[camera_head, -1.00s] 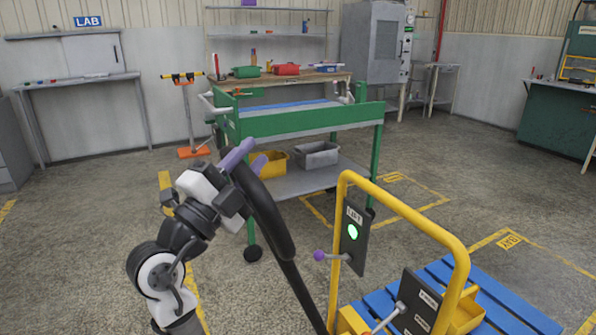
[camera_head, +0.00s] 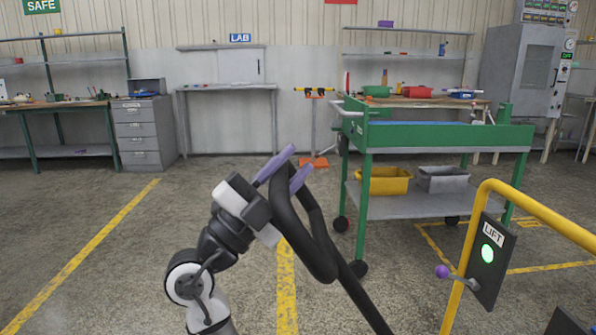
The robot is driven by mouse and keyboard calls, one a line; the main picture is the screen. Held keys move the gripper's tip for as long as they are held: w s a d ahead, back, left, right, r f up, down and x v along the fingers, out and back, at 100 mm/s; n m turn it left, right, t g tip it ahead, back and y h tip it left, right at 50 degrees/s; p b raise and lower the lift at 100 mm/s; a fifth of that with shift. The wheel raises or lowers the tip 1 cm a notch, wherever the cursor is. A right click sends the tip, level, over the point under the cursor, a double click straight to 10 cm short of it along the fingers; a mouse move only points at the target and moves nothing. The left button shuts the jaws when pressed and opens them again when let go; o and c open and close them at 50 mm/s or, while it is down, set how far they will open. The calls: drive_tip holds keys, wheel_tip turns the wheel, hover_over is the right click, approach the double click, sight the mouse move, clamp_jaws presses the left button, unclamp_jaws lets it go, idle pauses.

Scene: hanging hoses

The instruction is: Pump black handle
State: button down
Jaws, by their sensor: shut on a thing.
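The black handle (camera_head: 318,258) is a thick black loop on a long dark bar that slopes down to the right, out of the bottom of the view. My gripper (camera_head: 288,171), with two purple fingers, is shut on the upper left part of this handle. One finger shows on each side of the black bar. The lower end of the bar is out of view.
A yellow frame (camera_head: 482,215) with a LIFT panel (camera_head: 491,258), lit green button and purple-knobbed lever (camera_head: 443,272) stands at the right. A green cart (camera_head: 440,139) with yellow and grey bins stands behind. The floor at the left is clear.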

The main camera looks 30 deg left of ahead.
drive_tip(key=c, duration=1.2)
unclamp_jaws()
drive_tip(key=shift+o, duration=0.2)
drive_tip(key=shift+a+f, duration=0.1)
drive_tip(key=b+v, duration=0.2)
drive_tip(key=v, duration=1.1)
drive_tip(key=shift+s+f, duration=0.2)
drive_tip(key=shift+s, duration=0.1)
drive_tip(key=shift+a, duration=0.1)
